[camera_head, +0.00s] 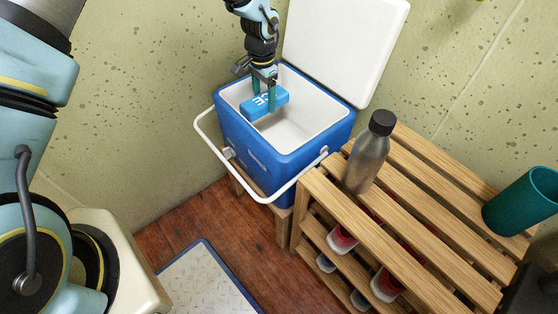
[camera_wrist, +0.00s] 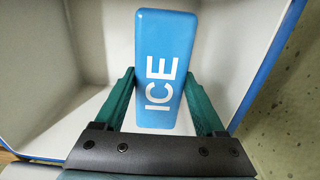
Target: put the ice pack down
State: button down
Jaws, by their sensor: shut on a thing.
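The ice pack (camera_head: 264,105) is a blue block with white "ICE" lettering. My gripper (camera_head: 264,99) is shut on it, with teal fingers on its two sides. It is held at the open mouth of the blue and white cooler (camera_head: 270,168), toward the left of the opening. In the wrist view the ice pack (camera_wrist: 166,68) stands between my fingers (camera_wrist: 163,104), with the white cooler interior (camera_wrist: 227,60) around it. I cannot tell whether it touches the cooler floor.
The cooler's white lid (camera_head: 345,45) stands open at the back. Its white handle (camera_head: 225,160) hangs around the front. A slatted wooden rack (camera_head: 425,200) on the right bears a metal bottle (camera_head: 367,155) and a teal cup (camera_head: 522,203). Walls close in behind the cooler.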

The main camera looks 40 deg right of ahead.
jog(key=b, duration=0.3)
send_over(266, 133)
jog(key=s+a, duration=0.2)
jog(key=s, duration=0.1)
notch_tip(266, 133, down, 5)
jog(key=shift+a+f, duration=0.15)
jog(key=shift+w+f+b, duration=0.1)
jog(key=shift+f+b, duration=0.6)
jog(key=shift+f, duration=4.1)
jog(key=shift+f, duration=0.1)
jog(key=shift+f, duration=0.15)
grip_release()
notch_tip(266, 133, up, 12)
jog(key=shift+r+p, duration=0.25)
jog(key=shift+p, duration=0.5)
